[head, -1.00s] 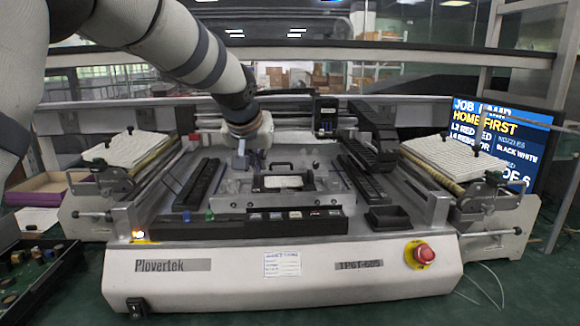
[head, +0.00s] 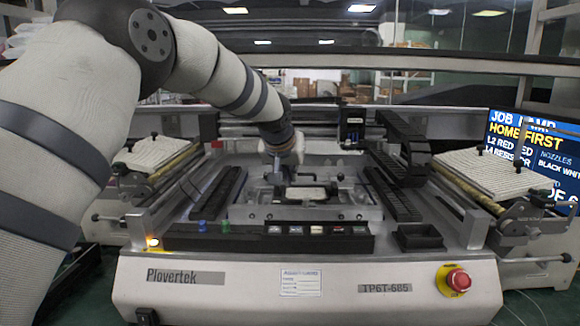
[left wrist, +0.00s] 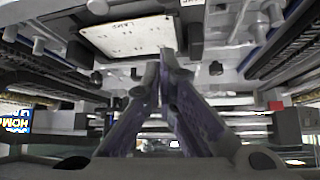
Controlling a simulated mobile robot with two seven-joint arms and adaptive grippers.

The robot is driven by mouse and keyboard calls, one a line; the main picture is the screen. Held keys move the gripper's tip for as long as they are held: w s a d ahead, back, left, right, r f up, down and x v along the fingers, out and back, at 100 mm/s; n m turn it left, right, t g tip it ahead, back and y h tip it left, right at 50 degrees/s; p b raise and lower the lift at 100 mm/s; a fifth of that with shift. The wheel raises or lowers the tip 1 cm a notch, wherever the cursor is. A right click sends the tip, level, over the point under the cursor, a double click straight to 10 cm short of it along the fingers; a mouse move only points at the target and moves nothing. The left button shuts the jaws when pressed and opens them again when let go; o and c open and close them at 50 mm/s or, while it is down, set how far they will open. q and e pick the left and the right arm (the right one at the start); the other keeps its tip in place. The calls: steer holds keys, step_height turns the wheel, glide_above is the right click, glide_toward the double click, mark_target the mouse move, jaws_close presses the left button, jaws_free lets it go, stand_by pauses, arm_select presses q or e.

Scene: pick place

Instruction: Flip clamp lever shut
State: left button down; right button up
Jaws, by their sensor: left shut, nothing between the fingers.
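A white board (head: 305,194) sits in a dark clamp frame (head: 303,205) on the metal fixture at the machine's middle. It also shows in the left wrist view (left wrist: 130,38), upside down. The clamp lever looks like a dark handle (head: 305,176) at the far side of the frame; its exact angle is hard to tell. My left gripper (head: 277,177) is at the far left corner of the frame, close to the handle; contact cannot be told. Its fingers (left wrist: 165,62) are shut and empty in the left wrist view. My right gripper is not in view.
Dark slotted rails (head: 217,195) flank the fixture. A red stop button (head: 458,280) is on the front panel. A gantry head (head: 352,130) stands behind the fixture.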

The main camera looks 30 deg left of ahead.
arm_select(q)
steer(key=shift+w+a+f, duration=0.15)
steer(key=shift+w+f, duration=0.25)
steer(key=shift+f, duration=0.4)
steer(key=s, duration=0.1)
steer(key=s+p, duration=0.1)
steer(key=s+d, duration=0.1)
steer(key=shift+s+d+r+p, duration=0.1)
steer(key=shift+s+r+p, duration=0.1)
steer(key=shift+r+p, duration=0.15)
steer(key=shift+s+f, duration=0.15)
steer(key=shift+f, duration=0.3)
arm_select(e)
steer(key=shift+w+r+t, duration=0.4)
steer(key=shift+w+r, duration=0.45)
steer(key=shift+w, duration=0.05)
